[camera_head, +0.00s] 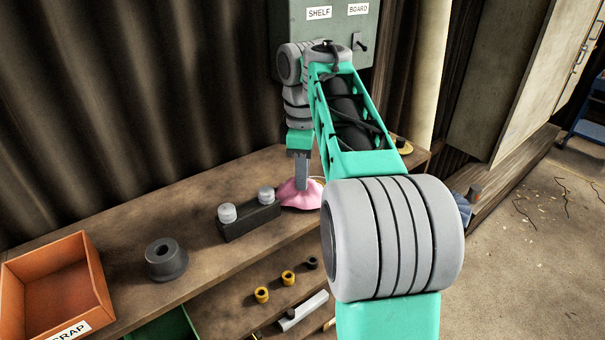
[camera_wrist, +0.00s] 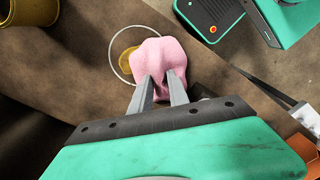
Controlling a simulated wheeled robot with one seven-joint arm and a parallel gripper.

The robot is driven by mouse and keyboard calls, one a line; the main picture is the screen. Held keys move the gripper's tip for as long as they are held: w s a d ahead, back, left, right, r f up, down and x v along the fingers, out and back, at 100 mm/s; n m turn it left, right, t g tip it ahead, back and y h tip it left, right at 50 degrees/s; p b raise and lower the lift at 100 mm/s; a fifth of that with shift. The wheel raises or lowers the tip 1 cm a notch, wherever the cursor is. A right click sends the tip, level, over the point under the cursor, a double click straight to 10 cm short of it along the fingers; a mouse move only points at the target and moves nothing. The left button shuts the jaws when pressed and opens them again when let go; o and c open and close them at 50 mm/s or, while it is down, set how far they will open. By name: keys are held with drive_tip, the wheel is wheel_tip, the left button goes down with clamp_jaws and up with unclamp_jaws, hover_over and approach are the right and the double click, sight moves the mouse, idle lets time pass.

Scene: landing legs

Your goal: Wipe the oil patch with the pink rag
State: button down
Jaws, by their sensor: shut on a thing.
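The pink rag (camera_head: 299,195) is in my gripper (camera_head: 301,180) at the far part of the brown bench. It looks low against the bench top, but I cannot tell how firmly it touches. In the wrist view the rag (camera_wrist: 160,55) is bunched between the two fingertips of my gripper (camera_wrist: 163,88), which are shut on it. A yellow-brown oil patch (camera_wrist: 125,62) shows at the rag's left edge, inside a thin pale ring. The rag covers part of the patch and ring. In the head view the patch is hidden.
A dark block with two grey knobs (camera_head: 227,214) stands left of the rag. A labelled panel (camera_head: 340,32) is behind. Small yellow rings (camera_head: 262,295) lie on a lower shelf.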

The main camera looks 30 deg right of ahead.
drive_tip(key=shift+f+b, duration=0.35)
drive_tip(key=shift+f, duration=0.15)
drive_tip(key=shift+d+r, duration=0.15)
drive_tip(key=shift+d, duration=0.05)
drive_tip(key=d, duration=0.2)
drive_tip(key=d+p, duration=0.1)
drive_tip(key=shift+w+r, duration=0.1)
drive_tip(key=shift+w, duration=0.15)
drive_tip(key=shift+w+d+p, duration=0.2)
drive_tip(key=shift+d+p, duration=0.05)
drive_tip(key=shift+d, duration=1.15)
drive_tip(key=shift+w+d+p, duration=0.15)
drive_tip(key=shift+d+p, duration=0.05)
drive_tip(key=shift+d, duration=1.15)
drive_tip(key=shift+s+a+f+b, duration=0.1)
drive_tip(key=shift+s+a+b, duration=0.15)
drive_tip(key=shift+a, duration=1.1)
drive_tip(key=shift+s+a+f+b, duration=0.1)
drive_tip(key=shift+a+b, duration=0.2)
drive_tip(key=shift+a, duration=1.05)
drive_tip(key=shift+s+a+b, duration=0.2)
drive_tip(key=shift+a+b, duration=0.1)
drive_tip(key=shift+a, duration=1.05)
drive_tip(key=shift+s+a+f, duration=0.1)
drive_tip(key=shift+a+f, duration=0.05)
drive_tip(key=shift+a, duration=0.35)
wheel_tip(320, 180, up, 7)
drive_tip(key=p, duration=0.7)
drive_tip(key=shift+r, duration=0.2)
drive_tip(key=shift+f, duration=0.15)
